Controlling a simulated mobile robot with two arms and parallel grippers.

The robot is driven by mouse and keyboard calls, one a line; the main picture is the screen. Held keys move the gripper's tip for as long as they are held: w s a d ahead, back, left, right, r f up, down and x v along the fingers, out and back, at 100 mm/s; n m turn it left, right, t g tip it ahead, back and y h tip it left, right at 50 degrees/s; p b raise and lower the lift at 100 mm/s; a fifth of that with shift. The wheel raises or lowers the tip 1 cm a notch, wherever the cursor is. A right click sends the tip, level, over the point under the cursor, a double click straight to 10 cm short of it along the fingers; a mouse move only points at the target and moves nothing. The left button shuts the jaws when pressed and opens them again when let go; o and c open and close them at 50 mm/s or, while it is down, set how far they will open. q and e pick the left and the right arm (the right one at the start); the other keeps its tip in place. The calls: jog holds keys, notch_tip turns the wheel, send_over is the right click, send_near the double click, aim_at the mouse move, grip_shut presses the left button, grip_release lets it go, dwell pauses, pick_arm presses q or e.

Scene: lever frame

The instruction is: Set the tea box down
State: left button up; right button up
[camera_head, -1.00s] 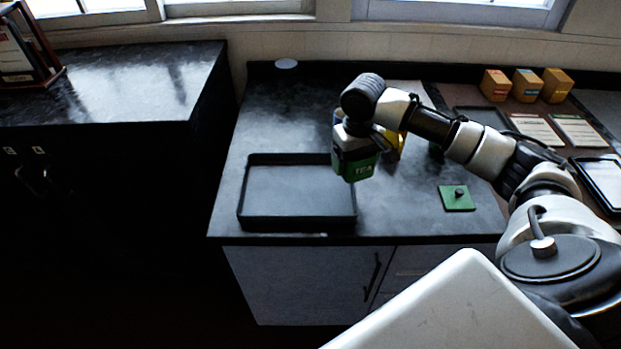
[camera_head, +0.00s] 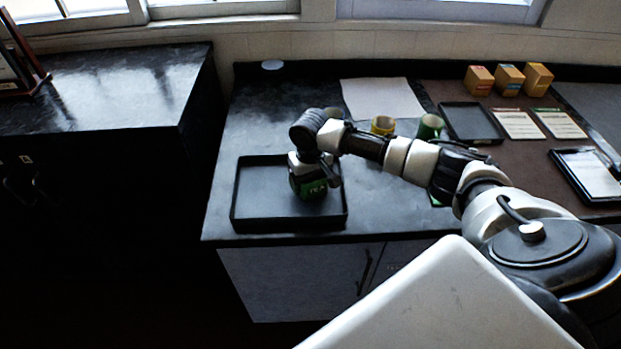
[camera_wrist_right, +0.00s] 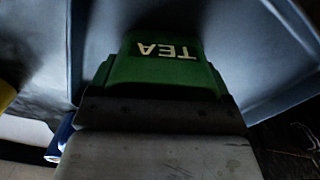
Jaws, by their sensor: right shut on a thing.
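The green tea box (camera_head: 311,188) is in the right part of the black tray (camera_head: 262,205) on the dark counter. My right gripper (camera_head: 312,170) is shut on it from above, and the box looks upright. I cannot tell whether its bottom touches the tray floor. In the right wrist view the green face of the tea box (camera_wrist_right: 160,66) with its upside-down TEA lettering shows beyond the gripper, with the tray wall (camera_wrist_right: 290,45) close by. My left gripper is not in view.
A yellow cup (camera_head: 383,125) and a green cup (camera_head: 430,126) stand behind my right arm. A white sheet (camera_head: 382,98), an empty dark tray (camera_head: 471,122) and several small boxes (camera_head: 508,79) lie farther back. The left part of the black tray is clear.

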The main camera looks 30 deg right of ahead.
jog(key=shift+f, duration=0.1)
jog(key=o, duration=1.1)
jog(key=shift+c, duration=0.2)
notch_tip(320, 180, up, 12)
jog(key=b, duration=0.1)
